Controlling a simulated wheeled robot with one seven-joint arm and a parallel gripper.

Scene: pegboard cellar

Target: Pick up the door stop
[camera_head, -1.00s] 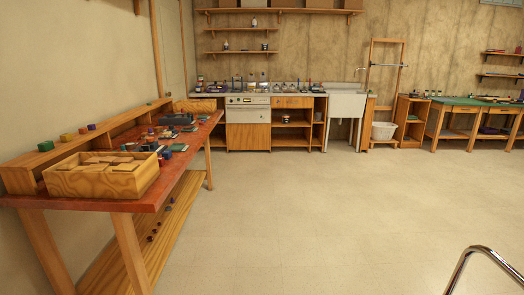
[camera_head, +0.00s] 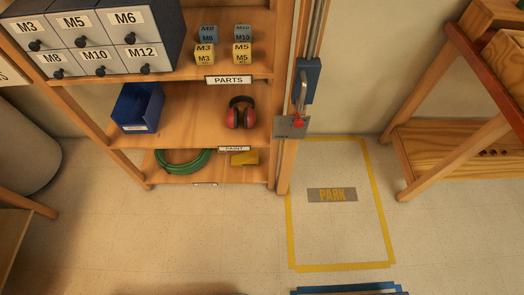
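A yellow wedge-shaped block (camera_head: 244,158), which looks like the door stop, lies on the bottom shelf of the wooden shelving unit (camera_head: 205,69). It is near the right end of that shelf, to the right of a coiled green hose (camera_head: 183,168) and apart from it. The shelf edge label partly overlaps its top. My gripper is not in view, so its state does not show.
Red ear muffs (camera_head: 241,113) and a blue bin (camera_head: 138,107) sit on the shelf above. A wooden post with a metal latch (camera_head: 291,126) stands at the unit's right. The floor in front is clear, with a yellow-taped PARK area (camera_head: 331,195).

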